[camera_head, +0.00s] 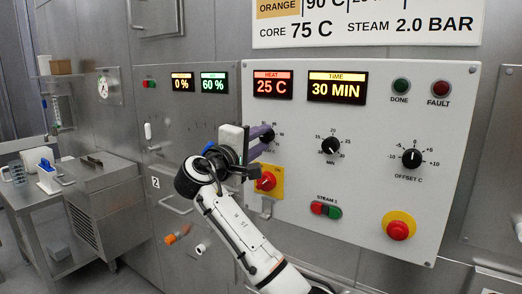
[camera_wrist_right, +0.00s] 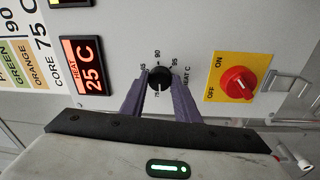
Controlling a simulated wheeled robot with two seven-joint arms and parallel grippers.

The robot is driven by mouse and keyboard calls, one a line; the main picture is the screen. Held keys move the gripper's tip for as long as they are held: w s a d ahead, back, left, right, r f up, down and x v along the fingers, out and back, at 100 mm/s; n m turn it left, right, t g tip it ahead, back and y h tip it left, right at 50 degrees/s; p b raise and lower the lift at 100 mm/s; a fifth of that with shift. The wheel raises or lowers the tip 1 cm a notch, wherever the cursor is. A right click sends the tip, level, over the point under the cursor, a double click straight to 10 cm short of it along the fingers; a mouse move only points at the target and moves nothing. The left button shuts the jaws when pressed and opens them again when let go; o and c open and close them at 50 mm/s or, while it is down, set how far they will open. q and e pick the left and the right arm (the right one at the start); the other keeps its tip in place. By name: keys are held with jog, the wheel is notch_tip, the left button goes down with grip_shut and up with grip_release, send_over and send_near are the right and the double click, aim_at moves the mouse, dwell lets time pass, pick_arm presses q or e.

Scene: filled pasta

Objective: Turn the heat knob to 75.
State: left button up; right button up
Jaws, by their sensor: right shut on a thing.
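The heat knob (camera_wrist_right: 159,77) is a small black round knob on the white panel, with a printed scale around it. My right gripper (camera_wrist_right: 159,84) has its two purple fingers on either side of the knob and is shut on it. In the head view my right gripper (camera_head: 262,139) reaches the panel below the heat display and mostly hides the knob. The knob's exact setting is hard to read. The red heat display (camera_head: 272,85) reads 25 C, and it also shows in the wrist view (camera_wrist_right: 87,65). My left gripper is not in view.
A red switch on a yellow plate (camera_head: 267,181) sits just below the gripper. The time knob (camera_head: 331,146) and offset knob (camera_head: 411,158) are to the right. A red stop button (camera_head: 398,230) is at lower right. A steel table (camera_head: 40,190) stands far left.

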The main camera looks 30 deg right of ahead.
jog(key=shift+f+m+b, duration=0.15)
jog(key=shift+m+b, duration=0.8)
jog(key=shift+m, duration=0.25)
jog(key=o, duration=1)
jog(key=shift+o, duration=0.2)
jog(key=shift+a, duration=0.1)
jog(key=b+v, duration=0.1)
jog(key=v, duration=0.9)
